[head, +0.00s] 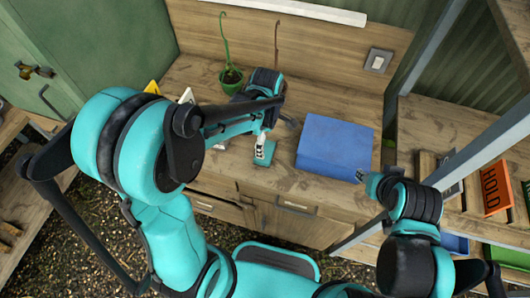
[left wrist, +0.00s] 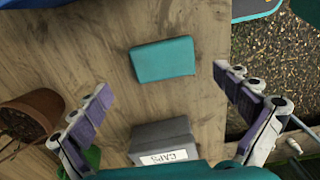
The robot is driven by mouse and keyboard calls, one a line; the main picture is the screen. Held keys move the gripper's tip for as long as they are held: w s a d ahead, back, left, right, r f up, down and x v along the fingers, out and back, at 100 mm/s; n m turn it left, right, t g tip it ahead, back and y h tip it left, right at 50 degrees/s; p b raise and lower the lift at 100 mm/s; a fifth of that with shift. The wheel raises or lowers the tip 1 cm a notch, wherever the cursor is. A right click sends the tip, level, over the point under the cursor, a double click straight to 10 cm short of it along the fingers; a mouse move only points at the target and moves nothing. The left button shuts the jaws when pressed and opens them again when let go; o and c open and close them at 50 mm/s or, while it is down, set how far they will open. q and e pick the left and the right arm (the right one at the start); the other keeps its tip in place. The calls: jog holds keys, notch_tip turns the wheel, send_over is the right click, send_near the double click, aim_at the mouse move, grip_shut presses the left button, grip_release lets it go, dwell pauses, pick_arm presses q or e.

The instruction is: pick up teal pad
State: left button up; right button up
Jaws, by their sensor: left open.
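The teal pad (head: 265,156) lies flat on the wooden bench, left of the blue box. In the left wrist view the teal pad (left wrist: 163,60) is whole and clear, a flat rounded rectangle beyond my fingertips. My left gripper (head: 261,146) is above the bench close to the pad and partly covers it in the head view. In the left wrist view my left gripper (left wrist: 163,80) is open, its fingers wide apart with nothing between them. My right gripper (head: 364,176) is near the bench's front edge, right of the pad; its finger opening is too small to make out.
A large blue box (head: 335,143) stands right of the pad. A grey box labelled CAPS (left wrist: 162,142) and a terracotta pot (left wrist: 30,117) are near my left gripper. A plant pot (head: 231,80) stands at the back. An orange HOLD sign (head: 495,188) is at far right.

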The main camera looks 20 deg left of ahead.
aim_at(265, 149)
pick_arm(q)
jog(key=f+b, duration=0.1)
jog(key=f, duration=0.1)
jog(key=f+b, duration=0.1)
jog(key=f, duration=0.2)
jog(key=shift+s+a+f, duration=0.15)
jog(key=shift+s+f, duration=0.05)
jog(key=shift+f, duration=0.15)
jog(key=shift+c, duration=0.3)
jog(key=c, duration=1.1)
